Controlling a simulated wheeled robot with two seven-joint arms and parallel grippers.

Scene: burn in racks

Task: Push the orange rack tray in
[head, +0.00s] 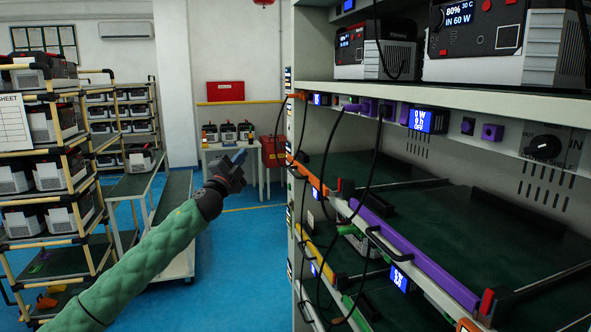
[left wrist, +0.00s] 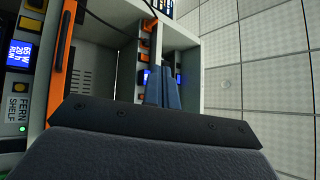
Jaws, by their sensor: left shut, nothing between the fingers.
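The orange rack tray (head: 312,179) shows in the head view as a short orange front strip on the rack's middle level, left of the purple-fronted tray. Cables hang across it, and how far it stands out I cannot tell. In the left wrist view the shut fingers (left wrist: 162,88) point toward the rack. An orange strip with a black handle (left wrist: 60,72) runs upright at the left there. My right gripper is not in view.
The purple-fronted tray (head: 408,252) is beside the orange one. Dangling black cables (head: 327,150) hang before the rack. A shelf cart (head: 60,165) with power units stands at left, and a table (head: 228,150) at the back. Blue floor (head: 235,270) is clear between.

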